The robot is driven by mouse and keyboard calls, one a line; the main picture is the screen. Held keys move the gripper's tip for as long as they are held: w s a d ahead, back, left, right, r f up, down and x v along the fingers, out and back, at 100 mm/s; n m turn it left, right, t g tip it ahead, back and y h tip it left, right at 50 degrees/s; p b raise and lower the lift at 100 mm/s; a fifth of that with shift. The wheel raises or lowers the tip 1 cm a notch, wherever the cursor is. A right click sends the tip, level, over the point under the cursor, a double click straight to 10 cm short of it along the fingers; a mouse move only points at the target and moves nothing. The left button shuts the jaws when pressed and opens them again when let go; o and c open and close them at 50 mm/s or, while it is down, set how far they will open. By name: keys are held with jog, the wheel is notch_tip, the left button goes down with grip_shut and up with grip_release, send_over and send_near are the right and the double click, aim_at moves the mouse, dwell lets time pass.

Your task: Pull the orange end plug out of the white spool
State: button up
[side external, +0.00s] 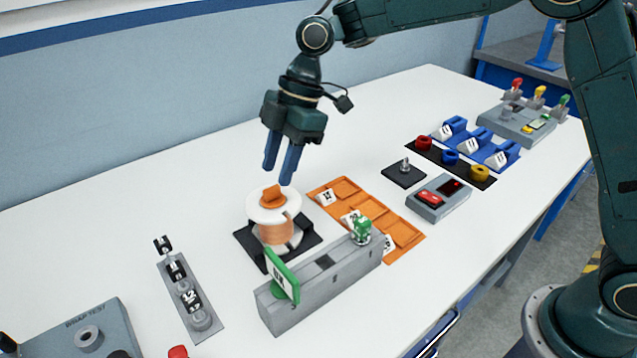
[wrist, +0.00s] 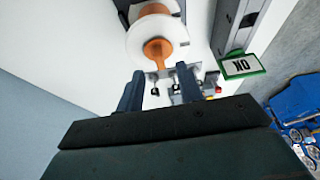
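The white spool (side external: 287,210) stands upright on a dark square base (side external: 310,236), with copper-coloured winding around its middle. The orange end plug (side external: 272,196) sits in the top of the spool. In the wrist view the plug (wrist: 157,48) shows at the centre of the white spool flange (wrist: 137,45). My gripper (side external: 281,173) points down just above the plug, with its two blue fingers apart. In the wrist view the fingers (wrist: 160,82) are also apart with nothing between them. They do not appear to touch the plug.
A grey weight strip (side external: 190,300) lies to the left. The table behind the spool is clear.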

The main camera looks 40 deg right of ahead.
aim_at(272, 188)
jog(key=shift+x, duration=1.85)
grip_shut()
